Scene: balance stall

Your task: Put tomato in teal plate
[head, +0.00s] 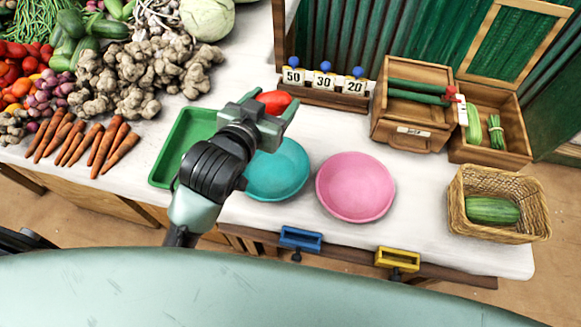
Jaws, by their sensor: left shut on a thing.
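A red tomato (273,102) is between the fingertips of my left gripper (266,110). The gripper is shut on it and holds it just behind the far rim of the teal plate, as the head view shows it; the height above the table is hard to tell. The teal plate (283,174) sits on the white table, empty where it shows, with its left part hidden by my left wrist. My right gripper does not show.
A pink plate (355,186) stands right of the teal one, and a green tray (180,142) left of it. Number blocks (324,85) stand behind. A wooden box (412,110) and a wicker basket (497,205) are at the right. Vegetables (150,70) fill the back left.

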